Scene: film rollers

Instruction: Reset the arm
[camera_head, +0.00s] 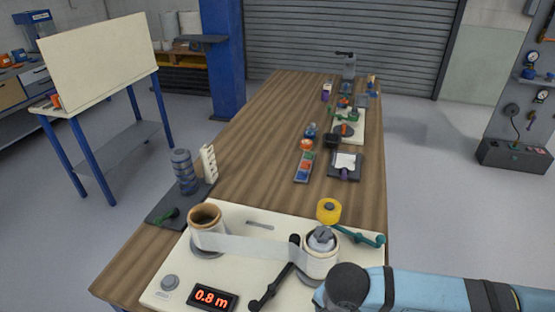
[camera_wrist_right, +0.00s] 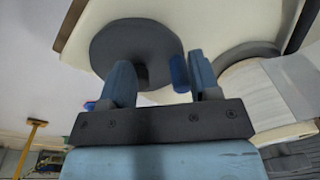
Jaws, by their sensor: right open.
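The cream film machine (camera_head: 180,290) stands at the near end of the wooden table. A strip of clear film (camera_head: 250,248) runs from the left roll with a brown core (camera_head: 205,222) to the right roller (camera_head: 320,258). A black crank handle (camera_head: 275,287) lies beside the right roller. My right arm (camera_head: 430,290) comes in from the lower right, its dark end close to the right roller. In the right wrist view, my right gripper (camera_wrist_right: 162,80) is open, with a dark round disc (camera_wrist_right: 125,42) beyond the fingers. I cannot tell whether they touch. My left gripper is not in view.
A yellow knob (camera_head: 329,210) and a green handle (camera_head: 360,236) are at the machine's right rear. A red display (camera_head: 212,298) reads 0.8 m. A dark tray (camera_head: 163,207) holds grey rolls (camera_head: 184,172). Small items line the table's right side; its left middle is clear.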

